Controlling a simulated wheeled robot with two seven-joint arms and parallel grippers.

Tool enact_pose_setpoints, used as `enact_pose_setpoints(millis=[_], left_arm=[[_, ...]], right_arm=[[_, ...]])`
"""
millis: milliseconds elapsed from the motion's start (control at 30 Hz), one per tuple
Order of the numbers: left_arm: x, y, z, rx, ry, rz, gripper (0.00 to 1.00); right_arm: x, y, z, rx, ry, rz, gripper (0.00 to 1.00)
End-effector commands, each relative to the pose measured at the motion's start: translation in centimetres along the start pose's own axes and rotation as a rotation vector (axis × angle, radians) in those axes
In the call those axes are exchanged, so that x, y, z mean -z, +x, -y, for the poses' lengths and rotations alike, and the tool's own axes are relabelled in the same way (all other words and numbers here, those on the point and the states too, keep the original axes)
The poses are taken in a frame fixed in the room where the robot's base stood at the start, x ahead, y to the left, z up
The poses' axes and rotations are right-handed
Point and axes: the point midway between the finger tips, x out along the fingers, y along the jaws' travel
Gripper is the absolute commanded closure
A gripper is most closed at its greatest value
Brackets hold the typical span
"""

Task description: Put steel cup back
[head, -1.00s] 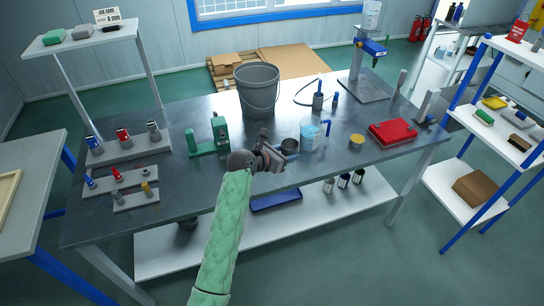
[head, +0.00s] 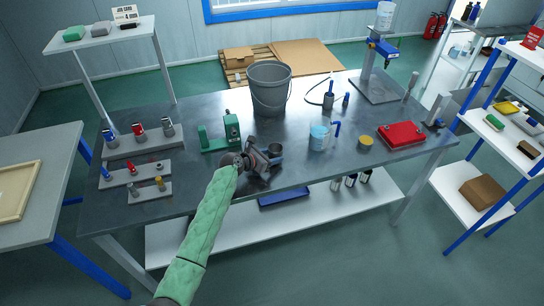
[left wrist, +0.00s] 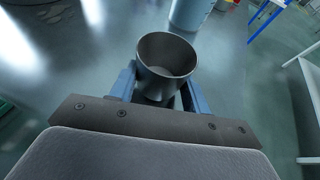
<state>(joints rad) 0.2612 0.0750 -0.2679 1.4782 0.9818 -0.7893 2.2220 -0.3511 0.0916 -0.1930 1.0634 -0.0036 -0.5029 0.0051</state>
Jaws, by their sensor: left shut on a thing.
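The steel cup (head: 274,149) is a small grey open-topped cup near the middle of the bench. My left gripper (head: 266,156) is shut on it. In the left wrist view the cup (left wrist: 167,58) stands between the blue-grey fingers (left wrist: 157,92), its mouth open toward the camera and its inside looking empty. In the head view the gripper partly hides the cup, and I cannot tell whether its base touches the bench. My right gripper is not in view.
A green fixture (head: 231,127) and grey bucket (head: 269,92) stand behind the gripper. A blue-and-white jug (head: 319,138), yellow tin (head: 366,141) and red case (head: 401,136) are to the right.

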Motion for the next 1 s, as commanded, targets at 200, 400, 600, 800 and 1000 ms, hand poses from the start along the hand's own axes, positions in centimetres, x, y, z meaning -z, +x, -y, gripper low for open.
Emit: enact_pose_setpoints(millis=[200,400,600,800,1000], left_arm=[[1.2,0.5,0.0,-0.001,0.0,0.001,0.81],[1.2,0.5,0.0,-0.001,0.0,0.001,0.81],[1.4,0.6,0.0,0.0,-0.001,0.001,0.37],[1.4,0.5,0.0,-0.001,0.0,0.001,0.31],[1.2,0.3,0.0,-0.001,0.001,0.001,0.31]], right_arm=[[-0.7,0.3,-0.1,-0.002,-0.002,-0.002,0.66],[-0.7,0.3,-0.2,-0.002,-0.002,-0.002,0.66],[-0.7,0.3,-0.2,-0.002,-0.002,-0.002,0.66],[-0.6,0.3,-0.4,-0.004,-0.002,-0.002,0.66],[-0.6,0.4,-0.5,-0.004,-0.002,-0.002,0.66]])
